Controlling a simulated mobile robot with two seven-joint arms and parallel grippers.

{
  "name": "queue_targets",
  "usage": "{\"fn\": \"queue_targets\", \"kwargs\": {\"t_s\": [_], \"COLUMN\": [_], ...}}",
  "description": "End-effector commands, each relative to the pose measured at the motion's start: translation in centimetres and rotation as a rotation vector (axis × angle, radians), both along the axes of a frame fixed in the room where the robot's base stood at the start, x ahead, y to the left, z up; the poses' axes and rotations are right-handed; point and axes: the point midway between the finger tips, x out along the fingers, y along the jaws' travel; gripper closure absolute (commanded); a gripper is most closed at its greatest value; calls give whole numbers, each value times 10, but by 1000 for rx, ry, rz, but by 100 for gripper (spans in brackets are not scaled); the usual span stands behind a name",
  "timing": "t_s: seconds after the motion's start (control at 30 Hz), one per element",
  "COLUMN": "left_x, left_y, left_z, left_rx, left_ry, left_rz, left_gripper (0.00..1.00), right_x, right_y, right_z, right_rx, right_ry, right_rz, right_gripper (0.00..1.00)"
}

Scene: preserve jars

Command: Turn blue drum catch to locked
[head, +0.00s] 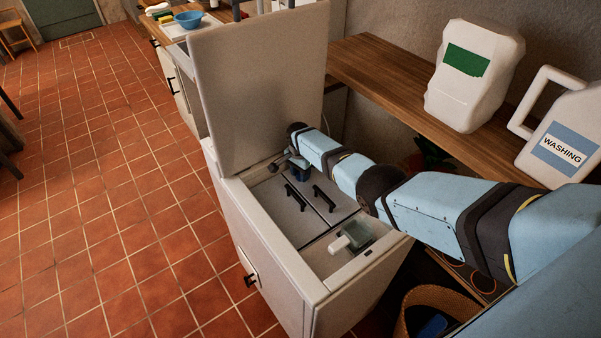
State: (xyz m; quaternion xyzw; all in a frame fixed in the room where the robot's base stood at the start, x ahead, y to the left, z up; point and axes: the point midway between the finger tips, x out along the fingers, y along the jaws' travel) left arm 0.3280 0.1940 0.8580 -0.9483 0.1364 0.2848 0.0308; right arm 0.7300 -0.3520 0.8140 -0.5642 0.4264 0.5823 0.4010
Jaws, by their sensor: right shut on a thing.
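A white top-loading washer stands open with its lid (255,75) raised. Inside it, the grey drum flaps (290,210) lie closed, with two black handles on them. My right arm reaches in from the right, and my right gripper (293,166) is at the back of the opening, low over the flaps. It is shut on a small dark blue part (303,174), which looks like the blue drum catch. The gripper and wrist hide much of it, so its angle cannot be read. My left gripper is not in view.
A detergent drawer (347,239) sits at the washer's front. A wooden shelf (395,75) at the right holds a white jug with a green label (470,75) and a jug marked WASHING (562,140). A wicker basket (440,297) stands below.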

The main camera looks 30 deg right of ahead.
Motion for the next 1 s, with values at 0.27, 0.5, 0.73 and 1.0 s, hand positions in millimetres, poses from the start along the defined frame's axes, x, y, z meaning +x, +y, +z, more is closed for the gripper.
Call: {"fn": "queue_targets", "kwargs": {"t_s": [0.27,0.5,0.73,1.0], "left_x": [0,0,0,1], "left_y": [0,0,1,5], "left_z": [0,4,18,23], "left_rx": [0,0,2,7], "left_ry": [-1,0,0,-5], "left_rz": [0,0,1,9], "left_gripper": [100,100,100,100], "right_x": [0,0,3,5], "right_y": [-1,0,0,1], "right_z": [0,7,49,107], "right_rx": [-1,0,0,-1], "right_ry": [0,-1,-4,-3], "right_rz": [0,0,0,0], "right_gripper": [40,40,40,40]}}
